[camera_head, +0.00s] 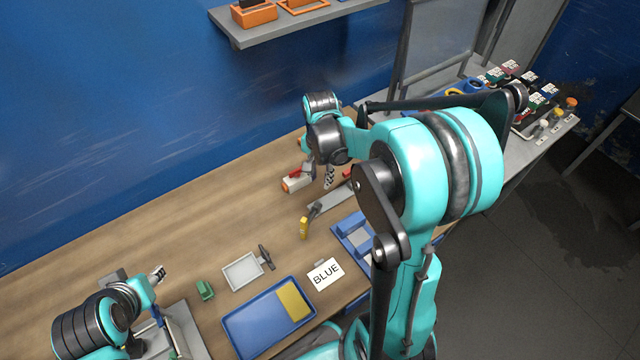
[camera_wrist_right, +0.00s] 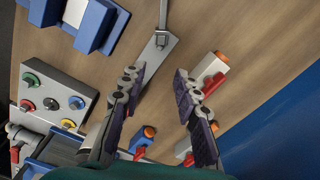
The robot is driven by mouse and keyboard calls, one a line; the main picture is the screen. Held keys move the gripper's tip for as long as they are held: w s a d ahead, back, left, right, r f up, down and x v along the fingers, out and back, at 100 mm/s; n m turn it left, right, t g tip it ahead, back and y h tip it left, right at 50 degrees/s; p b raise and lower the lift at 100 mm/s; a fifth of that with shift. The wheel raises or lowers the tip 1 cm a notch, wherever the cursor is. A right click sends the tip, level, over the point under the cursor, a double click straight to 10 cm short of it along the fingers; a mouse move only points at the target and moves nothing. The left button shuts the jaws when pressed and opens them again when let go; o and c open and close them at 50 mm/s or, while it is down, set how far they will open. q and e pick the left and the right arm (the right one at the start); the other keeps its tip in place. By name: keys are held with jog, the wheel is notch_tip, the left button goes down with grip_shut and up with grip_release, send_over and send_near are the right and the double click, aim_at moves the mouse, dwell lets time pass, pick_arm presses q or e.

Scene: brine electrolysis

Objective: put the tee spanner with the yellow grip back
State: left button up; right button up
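The yellow grip (camera_head: 304,228) of what looks like the tee spanner shows on the bench in the head view, at the near-left end of a flat grey plate (camera_head: 332,201). A grey metal part joins the grip to the plate's end. In the right wrist view a metal rod (camera_wrist_right: 163,14) stands at the end of the plate (camera_wrist_right: 157,55); the yellow grip is out of that view. My right gripper (camera_head: 328,176) is open and empty above the bench, beyond the grip; its spread fingers (camera_wrist_right: 160,95) also show in the wrist view. My left gripper (camera_head: 158,273) is at lower left, its opening unclear.
A white block with an orange end (camera_head: 296,184) lies near my right gripper. A blue stand (camera_head: 350,232), BLUE card (camera_head: 325,274), blue tray (camera_head: 268,320), white tray (camera_head: 242,271), hammer-like tool (camera_head: 266,257) and green block (camera_head: 205,290) occupy the front. Bench left of centre is clear.

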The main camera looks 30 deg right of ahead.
jog(key=s+a+r+n+t, duration=0.7)
jog(key=s+a+r+n, duration=0.3)
jog(key=s+n, duration=0.1)
jog(key=shift+a+r+n+p, duration=0.3)
jog(key=shift+r+n, duration=0.05)
jog(key=shift+n, duration=0.45)
